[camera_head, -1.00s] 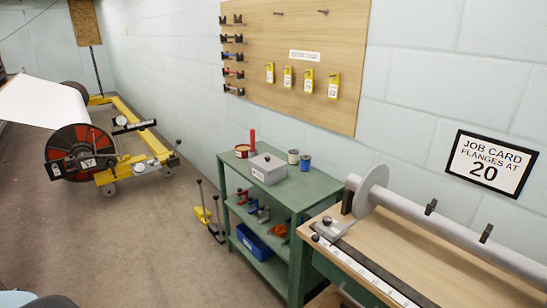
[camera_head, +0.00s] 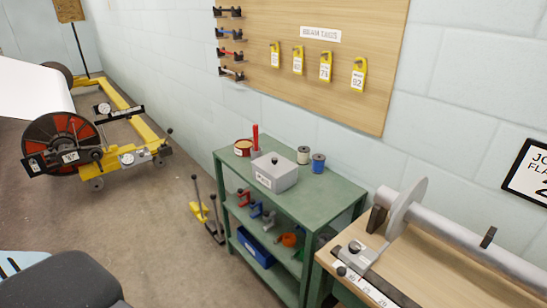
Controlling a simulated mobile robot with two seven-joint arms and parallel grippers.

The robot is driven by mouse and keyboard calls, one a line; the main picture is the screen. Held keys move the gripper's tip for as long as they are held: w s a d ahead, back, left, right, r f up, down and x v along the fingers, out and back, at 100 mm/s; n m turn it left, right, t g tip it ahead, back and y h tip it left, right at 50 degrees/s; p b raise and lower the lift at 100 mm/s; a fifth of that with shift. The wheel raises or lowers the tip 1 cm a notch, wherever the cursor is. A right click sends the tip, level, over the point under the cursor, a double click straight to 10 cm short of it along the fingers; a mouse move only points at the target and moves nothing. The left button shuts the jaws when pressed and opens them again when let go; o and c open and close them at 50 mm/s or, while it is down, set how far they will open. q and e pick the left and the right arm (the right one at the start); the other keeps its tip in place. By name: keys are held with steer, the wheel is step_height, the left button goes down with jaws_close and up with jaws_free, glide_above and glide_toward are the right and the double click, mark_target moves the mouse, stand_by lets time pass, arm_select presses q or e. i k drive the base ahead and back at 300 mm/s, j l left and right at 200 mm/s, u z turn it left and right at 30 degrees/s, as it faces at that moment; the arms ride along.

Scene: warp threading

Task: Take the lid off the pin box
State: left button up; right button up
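The pin box (camera_head: 274,178) is a grey box with a small white label on its front. It stands on the top of the green shelf unit (camera_head: 327,199). Its grey lid (camera_head: 276,164) sits on top and carries a small dark knob. Neither of my grippers shows. A dark grey rounded part and a light blue piece, likely mine, fill the lower left corner.
On the shelf top are a round tin (camera_head: 243,147), a red upright item (camera_head: 255,137) and two spools (camera_head: 318,163). A wooden bench (camera_head: 440,275) with a flanged roller (camera_head: 404,207) stands at right. A yellow pallet-like frame (camera_head: 144,135) stands at left.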

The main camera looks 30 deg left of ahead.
mark_target(276, 166)
steer(key=i+j, duration=0.35)
steer(key=j, duration=0.15)
steer(key=i+j, duration=0.35)
steer(key=j, duration=0.2)
steer(key=i+j, duration=0.4)
steer(key=j, duration=0.1)
